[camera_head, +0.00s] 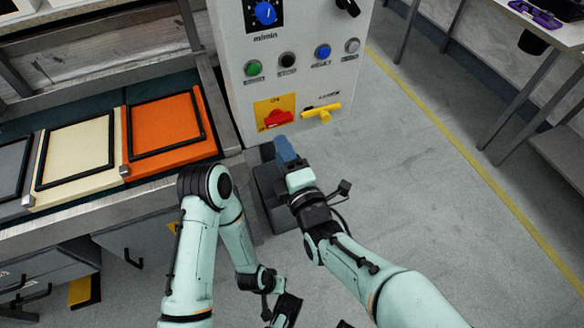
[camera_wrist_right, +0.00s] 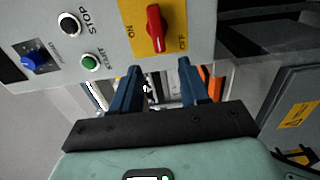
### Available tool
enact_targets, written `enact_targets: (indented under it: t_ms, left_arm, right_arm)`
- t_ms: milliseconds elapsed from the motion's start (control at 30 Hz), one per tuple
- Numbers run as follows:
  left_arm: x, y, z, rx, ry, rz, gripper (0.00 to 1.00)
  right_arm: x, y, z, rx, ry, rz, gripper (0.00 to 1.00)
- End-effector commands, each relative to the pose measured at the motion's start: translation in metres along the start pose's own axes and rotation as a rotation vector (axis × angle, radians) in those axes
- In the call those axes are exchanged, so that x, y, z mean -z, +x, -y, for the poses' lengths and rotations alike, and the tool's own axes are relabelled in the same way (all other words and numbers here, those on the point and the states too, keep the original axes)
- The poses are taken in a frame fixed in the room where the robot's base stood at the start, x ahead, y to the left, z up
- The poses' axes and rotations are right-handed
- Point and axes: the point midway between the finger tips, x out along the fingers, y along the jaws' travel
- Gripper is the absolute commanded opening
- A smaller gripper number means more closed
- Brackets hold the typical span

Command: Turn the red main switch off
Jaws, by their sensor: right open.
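The red main switch (camera_head: 279,118) sits on a yellow plate (camera_head: 263,108) low on the grey control panel. In the right wrist view the red handle (camera_wrist_right: 156,28) lies upright in the picture, between the ON label at left and the OFF label at right. My right gripper (camera_head: 286,148) is just below the switch in the head view, with its blue fingers pointing at the panel. In the right wrist view its fingers (camera_wrist_right: 158,78) are apart, with nothing between them, and the handle is beyond their tips. My left gripper (camera_head: 286,310) is low in the head view, away from the panel.
A yellow handle (camera_head: 322,111) is right of the switch. Green (camera_head: 253,68), black, blue and white buttons and a blue dial (camera_head: 265,13) are above. A bench with framed panels, one orange (camera_head: 165,123), stands at left. Open floor lies at right.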

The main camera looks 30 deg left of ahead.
Motion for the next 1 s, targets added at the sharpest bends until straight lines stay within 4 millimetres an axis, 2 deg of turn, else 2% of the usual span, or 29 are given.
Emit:
enact_targets:
  t_ms: [100,333,933,1000]
  left_arm:
    - [-0.004,-0.004,-0.001,-0.001,0.001,0.012,0.0]
    - [-0.009,-0.006,-0.002,-0.002,0.002,0.027,0.0]
    - [-0.009,-0.006,-0.002,-0.001,0.002,0.028,0.0]
    - [-0.009,-0.006,-0.002,-0.002,0.002,0.028,0.0]
  right_arm:
    - [0.0,-0.024,-0.001,0.0,0.002,0.0,0.45]
    - [0.0,-0.049,0.0,0.0,-0.001,0.0,0.45]
    - [0.0,-0.052,0.001,0.001,-0.001,0.001,0.45]
    - [-0.004,-0.052,0.006,0.014,0.015,0.009,0.45]
